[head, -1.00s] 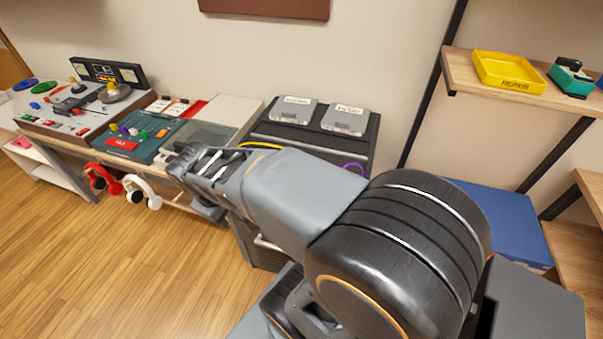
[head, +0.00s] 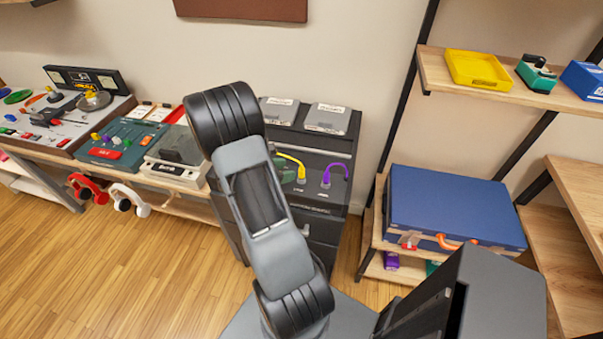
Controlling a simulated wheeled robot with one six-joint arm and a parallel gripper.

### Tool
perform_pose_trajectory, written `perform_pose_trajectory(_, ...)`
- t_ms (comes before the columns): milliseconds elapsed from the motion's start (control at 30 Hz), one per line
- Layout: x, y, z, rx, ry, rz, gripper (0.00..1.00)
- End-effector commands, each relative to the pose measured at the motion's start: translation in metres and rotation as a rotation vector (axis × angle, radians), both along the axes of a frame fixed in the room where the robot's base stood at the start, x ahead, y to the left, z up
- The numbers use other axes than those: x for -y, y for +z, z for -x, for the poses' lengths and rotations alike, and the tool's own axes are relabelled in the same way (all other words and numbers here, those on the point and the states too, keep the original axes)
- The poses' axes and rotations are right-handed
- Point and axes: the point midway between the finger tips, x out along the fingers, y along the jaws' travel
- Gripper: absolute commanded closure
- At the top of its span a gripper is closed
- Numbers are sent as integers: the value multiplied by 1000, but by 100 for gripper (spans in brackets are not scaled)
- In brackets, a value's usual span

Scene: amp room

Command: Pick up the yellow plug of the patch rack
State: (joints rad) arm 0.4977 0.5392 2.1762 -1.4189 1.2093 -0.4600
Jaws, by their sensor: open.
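The yellow plug (head: 300,171) of the patch rack shows in the head view as a curved yellow piece. It stands in a recess on the front of the dark patch rack (head: 339,148), just right of my arm. My arm rises in front of the rack and covers its left part. My gripper is hidden behind my own arm links, so its place relative to the plug cannot be seen. A purple plug (head: 335,173) stands in the same recess, to the right of the yellow one.
Two grey boxes (head: 327,118) lie on top of the rack. A bench with a green console (head: 124,143) and hanging headphones (head: 129,199) is at left. A blue case (head: 450,207) sits on a low shelf at right. Wooden floor is clear at lower left.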

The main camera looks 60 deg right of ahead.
Motion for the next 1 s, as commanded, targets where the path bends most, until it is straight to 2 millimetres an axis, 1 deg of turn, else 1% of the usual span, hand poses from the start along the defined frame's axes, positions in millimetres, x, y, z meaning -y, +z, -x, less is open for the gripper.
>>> perform_pose_trajectory(33, 7, -3, 5, -2, -6, -2, 47)
perform_pose_trajectory(133, 18, -8, 10, 0, -3, -1, 47)
perform_pose_trajectory(233, 25, -11, 14, 1, -4, -1, 47)
perform_pose_trajectory(433, 33, -15, 18, 1, -3, -3, 47)
perform_pose_trajectory(733, 64, -29, 35, 2, -4, -2, 47)
perform_pose_trajectory(867, 71, -33, 37, 3, -2, -2, 47)
perform_pose_trajectory(1000, 72, -34, 38, 3, -1, -2, 47)
